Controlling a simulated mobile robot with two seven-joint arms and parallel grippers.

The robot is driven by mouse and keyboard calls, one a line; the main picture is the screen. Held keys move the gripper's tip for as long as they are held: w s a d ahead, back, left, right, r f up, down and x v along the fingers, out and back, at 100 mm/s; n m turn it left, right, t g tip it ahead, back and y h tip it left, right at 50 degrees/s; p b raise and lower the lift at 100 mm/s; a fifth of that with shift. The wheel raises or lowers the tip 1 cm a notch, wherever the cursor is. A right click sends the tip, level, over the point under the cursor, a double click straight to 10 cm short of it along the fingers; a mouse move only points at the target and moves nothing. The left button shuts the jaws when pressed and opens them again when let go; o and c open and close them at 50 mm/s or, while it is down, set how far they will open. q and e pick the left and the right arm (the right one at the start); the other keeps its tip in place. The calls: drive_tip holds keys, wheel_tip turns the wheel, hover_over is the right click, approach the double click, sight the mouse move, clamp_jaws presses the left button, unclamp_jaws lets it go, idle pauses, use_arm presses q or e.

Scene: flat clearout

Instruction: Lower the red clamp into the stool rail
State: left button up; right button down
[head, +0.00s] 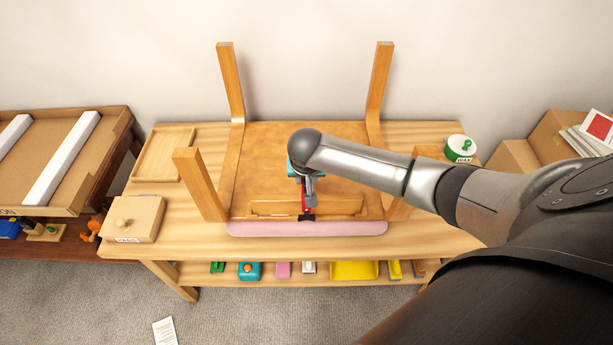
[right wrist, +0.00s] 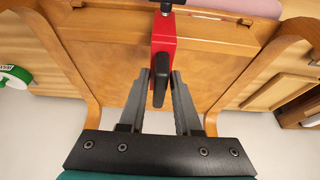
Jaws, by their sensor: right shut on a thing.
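The stool (head: 260,160) lies upside down on the table with its legs up and its pink seat edge (head: 270,229) toward me. A wooden rail (head: 345,206) runs along its near side; it also shows in the right wrist view (right wrist: 215,35). My right gripper (head: 308,190) reaches down over the stool, and in its wrist view the fingers (right wrist: 164,85) are shut on the red clamp (right wrist: 164,38). The clamp is at the middle of the rail, with its black end (head: 306,217) overlapping it. Whether they touch is unclear. My left gripper is out of view.
A wooden tray (head: 139,172) and a lidded wooden box (head: 134,222) stand on the table's left. A green and white round tin (head: 460,151) is at the back right. A lower shelf (head: 213,281) holds several small things. The upright stool legs flank my right arm.

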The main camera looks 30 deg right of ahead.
idle(0.7)
drive_tip(key=shift+p, duration=0.4)
idle(0.3)
drive_tip(key=shift+p, duration=0.35)
drive_tip(key=shift+f+b, duration=1.1)
drive_tip(key=shift+f, duration=0.75)
drive_tip(key=c, duration=0.5)
unclamp_jaws()
drive_tip(key=shift+r, duration=0.1)
